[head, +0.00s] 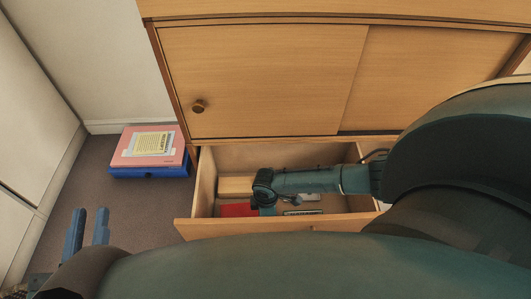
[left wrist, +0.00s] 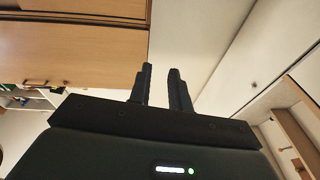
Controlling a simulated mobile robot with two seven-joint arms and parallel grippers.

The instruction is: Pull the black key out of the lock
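I cannot make out the black key or its lock in either view. My left gripper (head: 90,212) is at the lower left of the head view, over the floor and away from the cabinet front. Its two fingers stand apart with nothing between them, and the left wrist view also shows them (left wrist: 160,68) apart and empty. My right arm comes in from the right and reaches over the open drawer (head: 260,228). Its dark end hangs over the drawer's inside, and the right fingers are too hidden to judge.
A wooden cabinet (head: 262,80) with a round knob (head: 198,106) stands above the drawer. The drawer holds a red item (head: 238,210) and a wooden block (head: 236,186). A pink folder (head: 140,148) lies on a blue one (head: 150,172) on the floor.

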